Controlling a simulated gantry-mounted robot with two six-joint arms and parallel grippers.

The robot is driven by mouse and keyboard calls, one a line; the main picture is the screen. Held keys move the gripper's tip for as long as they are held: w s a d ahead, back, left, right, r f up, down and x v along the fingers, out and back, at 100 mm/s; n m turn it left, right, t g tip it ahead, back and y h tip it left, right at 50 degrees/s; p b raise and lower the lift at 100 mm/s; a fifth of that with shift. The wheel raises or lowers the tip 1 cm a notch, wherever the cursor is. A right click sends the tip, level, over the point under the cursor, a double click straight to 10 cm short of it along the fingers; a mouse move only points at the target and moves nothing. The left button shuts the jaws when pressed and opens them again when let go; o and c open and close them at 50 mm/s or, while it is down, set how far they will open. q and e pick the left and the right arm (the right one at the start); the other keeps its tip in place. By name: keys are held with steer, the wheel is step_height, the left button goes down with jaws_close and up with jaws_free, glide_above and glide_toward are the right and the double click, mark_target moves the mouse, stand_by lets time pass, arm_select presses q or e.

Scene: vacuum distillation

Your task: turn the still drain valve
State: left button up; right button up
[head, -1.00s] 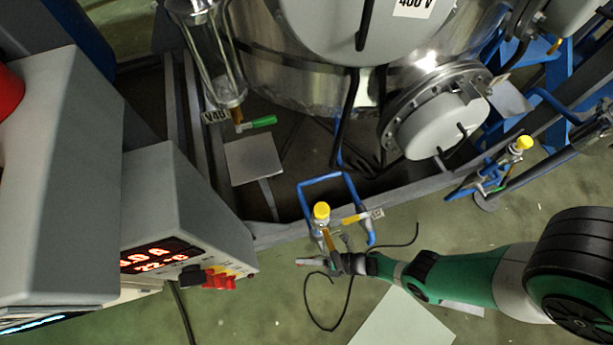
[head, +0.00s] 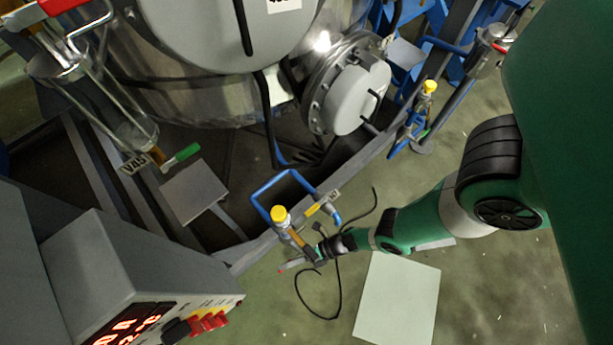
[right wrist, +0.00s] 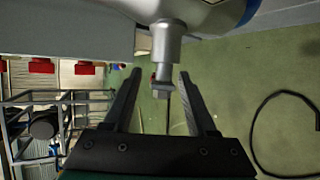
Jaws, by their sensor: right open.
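A yellow-capped fitting (head: 280,214) stands on a blue pipe loop (head: 284,180) at the front of the still frame. My right gripper (head: 302,262) is just below it, beside the lower end of that fitting. In the right wrist view my open right gripper (right wrist: 160,74) has one finger on each side of a metal stem (right wrist: 165,48) with a square end. Gaps show on both sides, so the fingers appear not to touch it. Another valve with a green handle (head: 181,156) and a V-numbered tag hangs under the glass column. I cannot tell which is the drain valve. My left gripper is out of view.
The steel still (head: 195,85) with its flanged port (head: 350,98) stands behind. A grey control box with a red display (head: 130,322) is at the lower left. A black cable (head: 338,300) loops on the floor near a pale floor panel (head: 398,300).

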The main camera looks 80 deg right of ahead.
steer(key=p+v, duration=0.4)
steer(key=v, duration=0.6)
stand_by(0.4)
steer(key=shift+c, duration=1.1)
